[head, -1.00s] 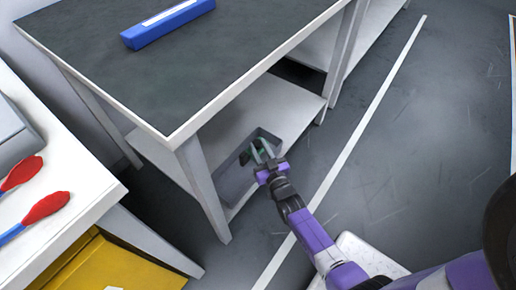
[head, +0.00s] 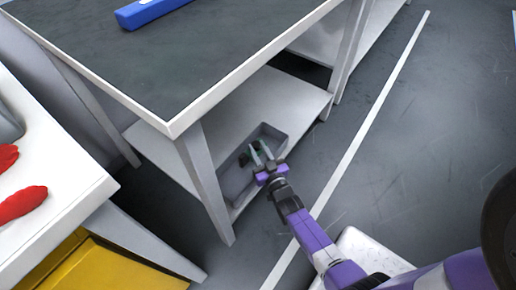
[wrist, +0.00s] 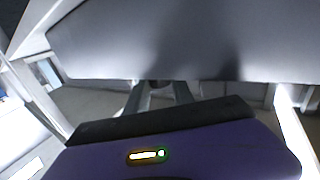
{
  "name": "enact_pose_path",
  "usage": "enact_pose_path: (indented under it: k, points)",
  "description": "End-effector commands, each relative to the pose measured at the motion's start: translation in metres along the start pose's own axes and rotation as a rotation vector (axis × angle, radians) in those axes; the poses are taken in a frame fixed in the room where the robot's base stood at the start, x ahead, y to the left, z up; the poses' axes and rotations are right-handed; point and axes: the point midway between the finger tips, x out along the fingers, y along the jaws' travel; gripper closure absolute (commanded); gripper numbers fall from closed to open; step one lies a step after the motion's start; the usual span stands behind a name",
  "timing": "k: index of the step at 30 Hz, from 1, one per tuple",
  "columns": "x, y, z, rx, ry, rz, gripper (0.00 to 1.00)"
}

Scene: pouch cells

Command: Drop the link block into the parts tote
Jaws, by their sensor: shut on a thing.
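The parts tote (head: 236,184) is a grey open bin on the lower shelf of the dark-topped bench in the head view. My gripper (head: 258,149) is over the tote, fingers pointing in towards it. It is shut on a small dark green piece, taken as the link block (head: 259,147), mostly hidden by the fingers. Other dark bits show inside the tote just left of the fingers, too small to name. In the wrist view my two fingers (wrist: 158,92) show below a broad grey surface, with something dark between them.
The bench top (head: 160,60) overhangs the shelf (head: 290,100), and its front leg (head: 205,185) stands left of my arm. A blue bar (head: 148,10) lies on top. A white table with red-handled tools (head: 22,203) is at left. Open floor lies right.

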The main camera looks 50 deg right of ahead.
Motion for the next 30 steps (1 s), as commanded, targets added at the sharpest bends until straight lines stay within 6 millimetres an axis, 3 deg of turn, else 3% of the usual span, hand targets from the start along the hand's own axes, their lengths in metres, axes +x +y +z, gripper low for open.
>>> enact_pose_path:
  k: [6,7,10,22,30]
  points:
    - [0.0,0.0,-0.001,0.0,0.001,0.0,1.0]
    - [0.0,0.0,-0.001,0.0,0.001,0.0,0.65]
    - [0.0,0.0,-0.001,0.0,0.001,0.0,0.46]
    - [-0.006,-0.001,-0.001,0.001,-0.001,-0.001,0.46]
    - [-0.048,-0.001,-0.003,0.001,-0.002,-0.001,0.46]
